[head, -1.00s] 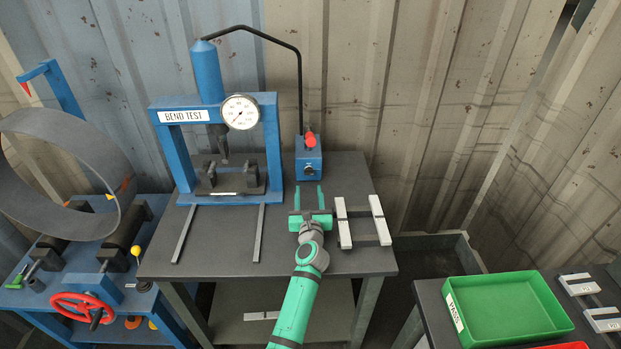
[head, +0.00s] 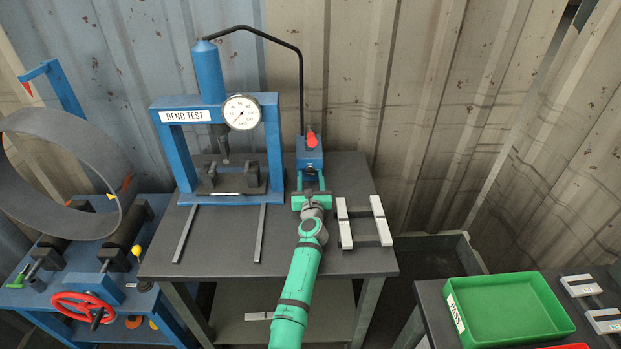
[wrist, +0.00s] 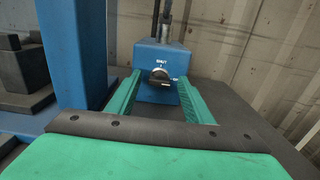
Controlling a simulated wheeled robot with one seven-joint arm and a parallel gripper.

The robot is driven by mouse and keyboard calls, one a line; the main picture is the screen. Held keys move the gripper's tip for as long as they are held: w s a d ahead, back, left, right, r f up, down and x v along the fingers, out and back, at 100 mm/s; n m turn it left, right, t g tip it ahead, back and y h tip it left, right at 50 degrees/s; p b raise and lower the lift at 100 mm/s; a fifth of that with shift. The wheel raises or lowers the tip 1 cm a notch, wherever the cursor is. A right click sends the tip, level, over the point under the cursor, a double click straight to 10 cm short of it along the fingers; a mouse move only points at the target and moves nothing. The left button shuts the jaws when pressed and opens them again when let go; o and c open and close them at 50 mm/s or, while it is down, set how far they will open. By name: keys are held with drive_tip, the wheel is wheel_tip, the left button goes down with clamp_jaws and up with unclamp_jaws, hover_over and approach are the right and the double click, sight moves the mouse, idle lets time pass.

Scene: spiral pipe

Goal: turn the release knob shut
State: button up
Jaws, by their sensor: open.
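The release knob (wrist: 159,77) is a small dark round knob on the front face of the blue pump block (head: 310,157). In the wrist view, a "SHUT" mark sits above the knob and another small mark, too small to read, sits to its right. My gripper (wrist: 159,84) is open, with one green finger on each side of the knob and visible gaps between. In the head view my gripper (head: 311,180) is right in front of the block and hides the knob.
Grey rails (head: 376,220) lie on the bench to the right. A green tray (head: 510,305) is farther right.

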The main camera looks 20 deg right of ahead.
drive_tip(key=c, duration=1)
drive_tip(key=shift+c, duration=0.2)
drive_tip(key=shift+n, duration=0.3)
drive_tip(key=shift+a+f+n, duration=0.1)
drive_tip(key=shift+a+n, duration=0.05)
drive_tip(key=shift+n, duration=2.45)
drive_tip(key=o, duration=1)
drive_tip(key=shift+o, duration=0.2)
